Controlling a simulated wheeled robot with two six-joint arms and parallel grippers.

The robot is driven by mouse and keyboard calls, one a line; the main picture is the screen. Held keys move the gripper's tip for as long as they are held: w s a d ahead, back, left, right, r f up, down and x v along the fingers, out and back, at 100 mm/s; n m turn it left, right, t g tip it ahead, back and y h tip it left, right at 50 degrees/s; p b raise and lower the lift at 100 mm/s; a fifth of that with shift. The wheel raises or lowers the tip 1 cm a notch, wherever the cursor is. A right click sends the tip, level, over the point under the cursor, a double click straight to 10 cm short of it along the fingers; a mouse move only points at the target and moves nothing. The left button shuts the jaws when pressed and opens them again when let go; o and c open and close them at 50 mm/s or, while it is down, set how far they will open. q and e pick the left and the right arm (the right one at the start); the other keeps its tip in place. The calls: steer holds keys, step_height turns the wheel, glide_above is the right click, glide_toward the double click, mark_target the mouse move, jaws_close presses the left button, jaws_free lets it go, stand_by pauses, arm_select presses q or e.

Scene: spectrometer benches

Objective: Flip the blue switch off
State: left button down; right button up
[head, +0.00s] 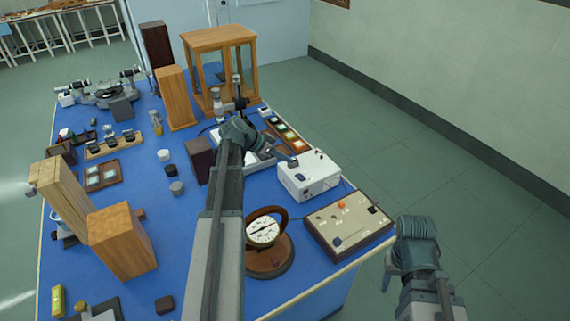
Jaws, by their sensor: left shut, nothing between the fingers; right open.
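A white box (312,182) with small fittings on its top stands near the right edge of the blue bench. My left gripper (291,161) reaches over the bench from the front and is shut and empty, its tip at the back left part of this box. I cannot tell whether it touches the box. My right gripper (388,280) is open and empty, beyond the bench's right edge and over the floor.
A beige panel (357,223) with knobs and a round dial meter (263,231) stand in front of the white box. A tray of coloured squares (287,133) lies behind it. A wood-framed glass case (221,60) stands further back. Open floor lies to the right.

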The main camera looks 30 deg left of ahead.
arm_select(q)
steer(key=b, duration=0.5)
glide_above(303, 178)
steer(key=a, duration=0.2)
steer(key=f, duration=0.6)
steer(key=shift+s, duration=0.4)
steer(key=shift+s+f+b, duration=0.2)
steer(key=shift+f+b, duration=0.55)
steer(key=shift+f, duration=0.1)
steer(key=shift+d+f+b, duration=0.15)
steer(key=shift+f+b, duration=0.5)
steer(key=shift+b, duration=0.05)
steer(key=shift+s+d+f+y+b, duration=0.2)
steer(key=shift+s+f+y+b, duration=0.1)
steer(key=shift+f+b, duration=0.1)
steer(key=shift+w+r, duration=0.1)
steer(key=shift+r, duration=0.05)
steer(key=shift+a, duration=0.1)
